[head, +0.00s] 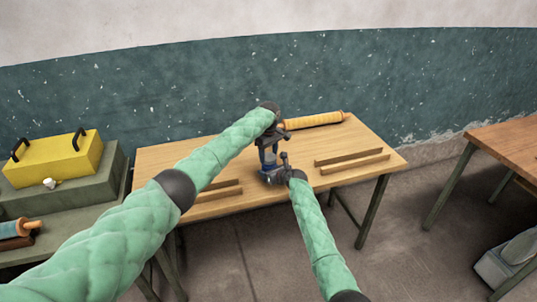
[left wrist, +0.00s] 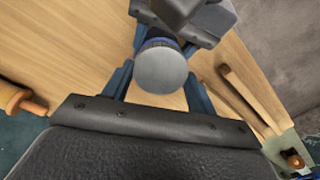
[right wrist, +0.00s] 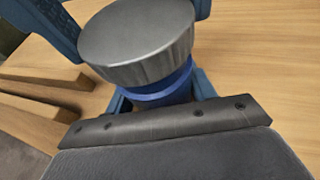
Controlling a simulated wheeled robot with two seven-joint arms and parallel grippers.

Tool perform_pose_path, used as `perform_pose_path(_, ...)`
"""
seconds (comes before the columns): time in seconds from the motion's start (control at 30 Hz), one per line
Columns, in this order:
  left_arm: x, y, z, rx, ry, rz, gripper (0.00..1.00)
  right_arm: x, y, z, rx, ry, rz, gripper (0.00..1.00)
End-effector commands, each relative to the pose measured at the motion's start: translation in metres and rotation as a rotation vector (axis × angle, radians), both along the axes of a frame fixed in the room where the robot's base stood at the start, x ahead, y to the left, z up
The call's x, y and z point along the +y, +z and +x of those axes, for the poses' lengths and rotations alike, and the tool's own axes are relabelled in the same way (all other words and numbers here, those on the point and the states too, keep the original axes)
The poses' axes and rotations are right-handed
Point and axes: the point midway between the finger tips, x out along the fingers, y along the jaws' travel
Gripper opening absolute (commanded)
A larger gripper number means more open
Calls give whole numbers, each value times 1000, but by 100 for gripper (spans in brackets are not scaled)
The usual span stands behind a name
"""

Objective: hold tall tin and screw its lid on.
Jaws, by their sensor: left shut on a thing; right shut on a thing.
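The tall tin (head: 268,158) is a dark blue cylinder near the middle of the wooden table. My right gripper (head: 277,174) is shut on its body, low down; the blue tin (right wrist: 160,92) shows in the right wrist view. The round grey lid (right wrist: 138,42) sits on top of it, with a blue band right under its rim. My left gripper (head: 269,140) is above and shut on the lid, whose flat face (left wrist: 162,70) shows between its blue fingers. I cannot tell how far the lid is threaded. The arms hide much of the tin.
The table (head: 160,158) carries an orange roller (head: 315,120) at the back, wooden rails (head: 350,160) on the right and more rails (head: 215,192) on the left. A yellow toolbox (head: 55,160) stands on a green bench at left. Another table (head: 510,140) is at right.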

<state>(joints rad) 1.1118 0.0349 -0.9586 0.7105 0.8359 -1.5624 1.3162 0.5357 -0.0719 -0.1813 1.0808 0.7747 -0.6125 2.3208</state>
Motion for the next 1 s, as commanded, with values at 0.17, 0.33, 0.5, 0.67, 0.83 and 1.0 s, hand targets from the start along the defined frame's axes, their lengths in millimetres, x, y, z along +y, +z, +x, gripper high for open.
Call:
perform_pose_path(0.17,0,-1,0,0,0,0,36,0,-1,0,1,0,-1,14)
perform_pose_path(0.33,0,-3,0,0,0,0,36,0,-1,0,1,0,-1,14)
perform_pose_path(0.5,0,-6,0,0,0,0,36,0,-1,0,1,0,-1,14)
perform_pose_path(0.67,0,-8,0,0,0,0,36,0,-1,0,1,0,-1,14)
perform_pose_path(0.83,-1,-11,0,1,0,-1,36,0,-1,0,1,0,-1,14)
perform_pose_path(1.0,-1,-12,0,1,-18,-1,36,0,-1,0,1,0,-1,0)
